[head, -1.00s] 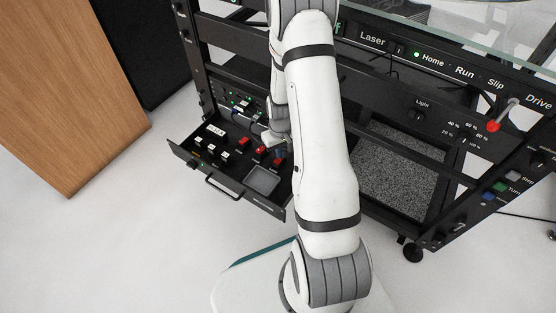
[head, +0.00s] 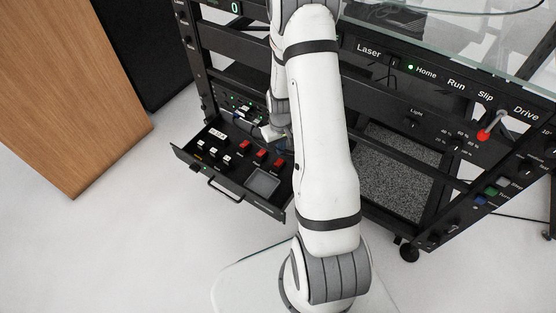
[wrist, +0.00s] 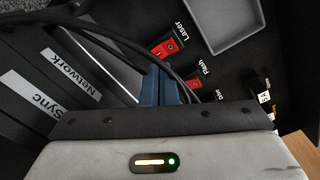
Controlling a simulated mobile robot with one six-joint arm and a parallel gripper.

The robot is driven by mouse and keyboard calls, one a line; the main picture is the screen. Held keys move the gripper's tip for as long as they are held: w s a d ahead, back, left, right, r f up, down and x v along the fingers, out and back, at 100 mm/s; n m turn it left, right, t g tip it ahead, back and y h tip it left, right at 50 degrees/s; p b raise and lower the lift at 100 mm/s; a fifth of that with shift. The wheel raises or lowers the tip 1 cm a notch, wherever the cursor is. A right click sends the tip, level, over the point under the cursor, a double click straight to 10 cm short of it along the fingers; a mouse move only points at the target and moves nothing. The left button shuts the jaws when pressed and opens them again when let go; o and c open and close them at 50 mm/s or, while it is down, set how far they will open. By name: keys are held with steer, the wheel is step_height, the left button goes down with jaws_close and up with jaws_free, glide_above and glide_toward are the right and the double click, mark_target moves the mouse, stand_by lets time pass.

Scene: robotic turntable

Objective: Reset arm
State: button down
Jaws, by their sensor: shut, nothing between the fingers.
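My arm (head: 318,150) stretches up the middle of the head view and bends down behind itself toward the open drawer. My gripper (head: 268,134) shows only in part there, at the drawer's back right, beside the red switches (head: 261,154). In the wrist view my gripper (wrist: 160,84) is shut and empty, its blue-grey fingers close together. Dark cables run past the fingers. Red switches labelled Laser (wrist: 166,49) and Flash (wrist: 193,83) lie beyond and right of the fingertips. Whether the fingers touch anything cannot be told.
The black drawer (head: 232,194) stands open from the rack, holding black-and-white switches (head: 212,148) and a grey tray (head: 263,182). The rack's front panel has a red-tipped lever (head: 484,137) at right. A wooden cabinet (head: 70,90) stands left. Floor is clear at lower left.

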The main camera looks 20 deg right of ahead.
step_height(320, 180, up, 2)
steer(key=shift+r+p, duration=0.1)
steer(key=shift+p, duration=0.45)
steer(key=s+a+r+t+p, duration=0.1)
steer(key=s+a+r+p, duration=0.2)
steer(key=r+p, duration=0.9)
steer(key=s+a+r+p, duration=0.2)
steer(key=s+r+p, duration=0.15)
steer(key=r, duration=1.65)
steer(key=s+a+r+t+p, duration=0.1)
steer(key=s+a+r+p, duration=0.2)
steer(key=r+p, duration=0.9)
steer(key=s+a+r+p, duration=0.1)
steer(key=s+r, duration=0.3)
steer(key=r, duration=0.5)
steer(key=s+a+r+p, duration=0.1)
steer(key=s+r+p, duration=0.2)
steer(key=s+r, duration=0.2)
step_height(320, 180, up, 4)
steer(key=shift+a+f+m+t, duration=0.15)
steer(key=shift+m+t, duration=0.15)
